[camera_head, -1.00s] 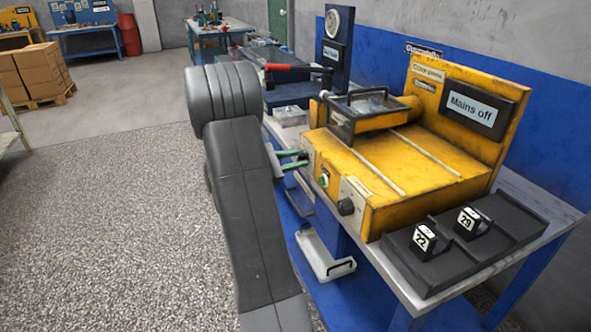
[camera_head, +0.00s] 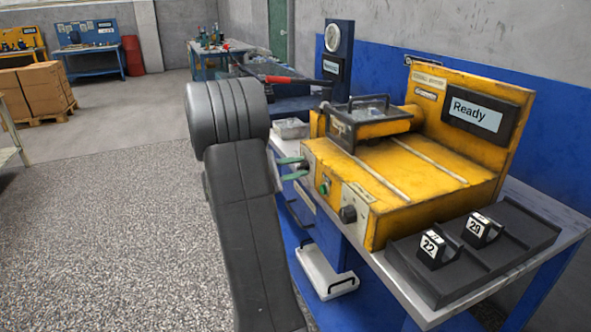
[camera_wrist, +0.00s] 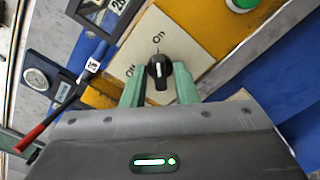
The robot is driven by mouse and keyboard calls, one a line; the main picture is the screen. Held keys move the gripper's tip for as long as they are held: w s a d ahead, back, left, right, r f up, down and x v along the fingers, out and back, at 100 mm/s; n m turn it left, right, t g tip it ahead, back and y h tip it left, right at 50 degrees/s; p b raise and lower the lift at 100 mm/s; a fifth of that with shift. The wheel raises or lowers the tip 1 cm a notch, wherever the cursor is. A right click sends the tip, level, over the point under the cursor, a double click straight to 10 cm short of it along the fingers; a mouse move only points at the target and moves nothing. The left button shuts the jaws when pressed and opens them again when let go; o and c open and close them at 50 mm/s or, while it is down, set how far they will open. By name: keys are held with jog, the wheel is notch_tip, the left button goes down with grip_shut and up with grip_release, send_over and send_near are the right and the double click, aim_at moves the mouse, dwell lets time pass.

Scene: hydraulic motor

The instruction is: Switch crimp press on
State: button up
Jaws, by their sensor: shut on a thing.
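The yellow crimp press (camera_head: 400,185) stands on the bench, and its display (camera_head: 475,113) reads "Ready". In the wrist view a black rotary switch (camera_wrist: 159,76) sits on a pale plate (camera_wrist: 190,35) lettered "On" and, it seems, "Off". The white mark on the switch points up the picture, toward "On". My gripper (camera_wrist: 160,82) has its green fingers on both sides of the switch, shut on it. In the head view my gripper (camera_head: 297,167) is at the left end of the press front, and the switch is largely hidden by the fingers.
A green button (camera_head: 324,188) and another black knob (camera_head: 348,214) are on the press front. A black tray (camera_head: 440,285) with blocks 22 and 29 lies at the bench's front. A red-handled lever (camera_head: 290,80) extends behind my arm. Open floor lies to the left.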

jog(key=o, duration=0.7)
jog(key=p+v, duration=0.1)
jog(key=v, duration=1.3)
jog(key=shift+d+p, duration=0.1)
jog(key=shift+p, duration=0.3)
jog(key=shift+d, duration=0.1)
jog(key=b+x, duration=0.1)
jog(key=x, duration=1.1)
jog(key=shift+w+d+b, duration=0.2)
jog(key=shift+d+b, duration=0.1)
jog(key=shift+b, duration=0.1)
jog(key=shift+w+d, duration=0.2)
jog(key=shift+d, duration=0.3)
jog(key=shift+a, duration=0.1)
